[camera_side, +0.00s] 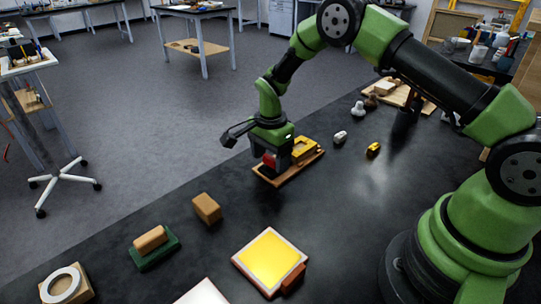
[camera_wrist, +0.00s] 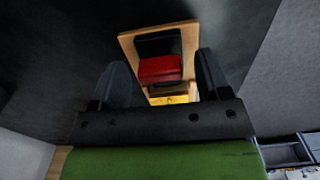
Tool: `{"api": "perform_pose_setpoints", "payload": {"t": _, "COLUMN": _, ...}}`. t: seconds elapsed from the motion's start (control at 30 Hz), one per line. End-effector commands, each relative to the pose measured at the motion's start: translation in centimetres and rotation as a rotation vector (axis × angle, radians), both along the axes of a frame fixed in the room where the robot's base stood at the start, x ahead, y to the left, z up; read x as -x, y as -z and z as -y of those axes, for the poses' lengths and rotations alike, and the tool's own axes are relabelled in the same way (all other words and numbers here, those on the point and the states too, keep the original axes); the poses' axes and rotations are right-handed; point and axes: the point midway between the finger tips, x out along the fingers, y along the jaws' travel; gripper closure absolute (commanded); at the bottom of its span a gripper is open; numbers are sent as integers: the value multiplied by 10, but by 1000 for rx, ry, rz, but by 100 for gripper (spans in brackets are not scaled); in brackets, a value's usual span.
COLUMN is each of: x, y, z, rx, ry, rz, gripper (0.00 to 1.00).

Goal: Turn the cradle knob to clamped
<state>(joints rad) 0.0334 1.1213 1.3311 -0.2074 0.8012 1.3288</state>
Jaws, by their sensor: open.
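The cradle is a wooden board (camera_side: 292,174) with a yellow block-like part (camera_side: 304,148) on it; the board (camera_wrist: 128,42) and a strip of the yellow part (camera_wrist: 171,99) also show in the wrist view. A red part on a black mount, which looks like the knob (camera_wrist: 160,69), sits on the board. It is partly visible in the side view (camera_side: 269,160). My gripper (camera_side: 268,168) is over the near left end of the board. In the wrist view my gripper (camera_wrist: 160,62) is open, one finger on either side of the red part. Contact cannot be told.
A brown block (camera_side: 206,208), a green holder with a tan block (camera_side: 153,246), and a yellow-topped pad (camera_side: 270,260) are on the dark table nearer the camera. A white ring on a wooden base (camera_side: 66,285) is at lower left. Small white (camera_side: 340,137) and yellow (camera_side: 373,149) pieces lie right of the board.

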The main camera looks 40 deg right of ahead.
Motion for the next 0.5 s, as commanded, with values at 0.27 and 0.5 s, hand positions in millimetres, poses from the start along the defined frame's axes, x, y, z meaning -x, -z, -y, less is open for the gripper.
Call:
{"api": "perform_pose_setpoints", "payload": {"t": 0.27, "x": 0, "y": 0, "z": 0, "rx": 0, "ry": -1, "rz": 0, "gripper": 78}}
{"api": "perform_pose_setpoints", "payload": {"t": 0.5, "x": 0, "y": 0, "z": 0, "rx": 0, "ry": -12, "rz": 0, "gripper": 79}}
